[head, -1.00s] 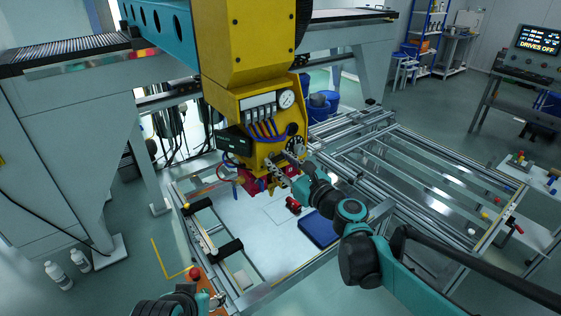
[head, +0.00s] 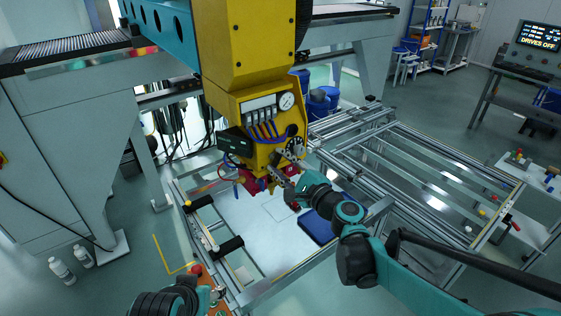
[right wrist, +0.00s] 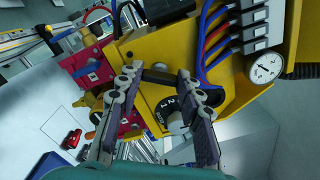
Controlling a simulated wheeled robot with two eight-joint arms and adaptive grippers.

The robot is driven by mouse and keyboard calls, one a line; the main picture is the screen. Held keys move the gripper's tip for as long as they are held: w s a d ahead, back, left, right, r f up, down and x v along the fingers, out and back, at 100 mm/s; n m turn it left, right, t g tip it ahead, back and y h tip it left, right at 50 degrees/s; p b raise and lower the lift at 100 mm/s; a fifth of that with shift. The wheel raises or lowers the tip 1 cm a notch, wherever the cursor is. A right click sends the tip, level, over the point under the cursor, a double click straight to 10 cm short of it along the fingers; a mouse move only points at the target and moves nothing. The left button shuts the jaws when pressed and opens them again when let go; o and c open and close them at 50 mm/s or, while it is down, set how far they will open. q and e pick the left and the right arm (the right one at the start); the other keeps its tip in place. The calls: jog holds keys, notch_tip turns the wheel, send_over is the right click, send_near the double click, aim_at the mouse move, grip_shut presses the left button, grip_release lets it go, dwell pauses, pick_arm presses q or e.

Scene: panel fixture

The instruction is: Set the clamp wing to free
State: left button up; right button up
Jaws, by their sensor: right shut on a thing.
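In the right wrist view a black bar (right wrist: 160,77), which looks like the clamp wing, lies crosswise on the yellow head (right wrist: 148,50). My right gripper (right wrist: 156,79) has one fingertip at each end of the bar and is shut on it. A round black dial (right wrist: 177,118) marked with numbers sits just below the bar, between the fingers. In the head view my right gripper (head: 277,171) is against the lower front of the yellow head (head: 262,115), and the bar cannot be made out there. My left gripper (head: 216,296) is low at the bottom edge; its jaws are unclear.
Red blocks (right wrist: 93,62) and coloured hoses (right wrist: 208,55) are close to the right gripper. A pressure gauge (head: 286,101) is above it. A blue tray (head: 318,228) lies on the white plate (head: 258,228) below. Rails (head: 420,170) stand to the right.

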jog(key=n, duration=0.6)
jog(key=shift+p, duration=0.4)
jog(key=shift+n, duration=0.4)
jog(key=o, duration=1.2)
jog(key=shift+c, duration=0.2)
jog(key=shift+s, duration=0.1)
jog(key=v, duration=1.2)
jog(key=shift+a+f, duration=0.1)
